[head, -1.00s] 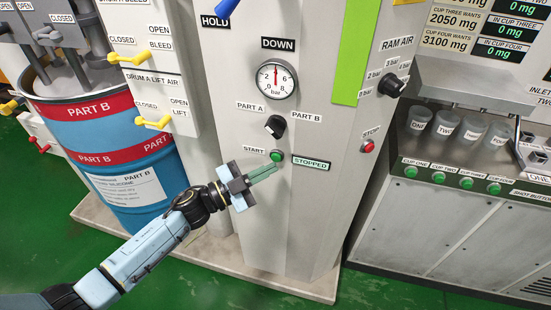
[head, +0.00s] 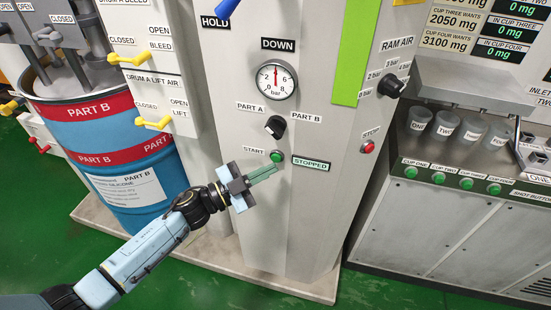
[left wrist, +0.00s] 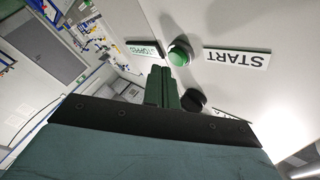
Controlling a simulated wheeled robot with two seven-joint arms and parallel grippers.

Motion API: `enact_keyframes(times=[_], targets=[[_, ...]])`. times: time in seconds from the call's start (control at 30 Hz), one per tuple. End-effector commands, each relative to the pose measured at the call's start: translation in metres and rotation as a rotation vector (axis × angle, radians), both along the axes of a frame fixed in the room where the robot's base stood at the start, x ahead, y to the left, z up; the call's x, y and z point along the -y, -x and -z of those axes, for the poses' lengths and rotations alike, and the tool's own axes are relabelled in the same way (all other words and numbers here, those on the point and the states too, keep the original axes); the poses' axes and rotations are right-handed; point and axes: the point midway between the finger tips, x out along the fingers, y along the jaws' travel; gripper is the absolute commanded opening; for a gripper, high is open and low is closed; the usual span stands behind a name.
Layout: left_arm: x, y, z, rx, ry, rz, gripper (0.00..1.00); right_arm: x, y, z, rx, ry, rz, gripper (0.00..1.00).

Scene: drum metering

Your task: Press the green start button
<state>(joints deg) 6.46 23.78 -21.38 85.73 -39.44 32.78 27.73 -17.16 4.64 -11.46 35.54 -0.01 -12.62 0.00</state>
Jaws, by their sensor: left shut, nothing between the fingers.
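The green start button (head: 277,156) is on the grey cabinet front, right of its START label (head: 254,150). A display reading STOPPED (head: 311,163) is to its right. My left gripper (head: 275,170) is shut and empty, its green fingertips just below the button in the head view. In the left wrist view the button (left wrist: 180,53) stands out from the panel beyond the shut fingertips (left wrist: 161,70), slightly to the right. The fingers look apart from the button, with a small gap. My right gripper is not in view.
Above the button are a black Part A/Part B selector (head: 274,127) and a round gauge (head: 276,79). A red stop button (head: 368,147) is to the right. A blue Part B drum (head: 110,150) stands left. The bench with cups (head: 447,127) is at the right.

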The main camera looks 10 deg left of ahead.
Motion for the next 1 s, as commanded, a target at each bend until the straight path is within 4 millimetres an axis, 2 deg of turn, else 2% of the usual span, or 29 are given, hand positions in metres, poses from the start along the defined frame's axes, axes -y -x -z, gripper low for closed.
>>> enact_keyframes(times=[0.7, 1.0], targets=[[0.0001, -0.0002, 0.0000, 0.000, 0.000, 0.000, 0.00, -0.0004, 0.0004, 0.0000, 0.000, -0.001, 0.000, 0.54], [0.0004, -0.0085, -0.0001, 0.001, 0.001, 0.001, 0.00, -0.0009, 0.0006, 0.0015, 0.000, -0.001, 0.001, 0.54]])
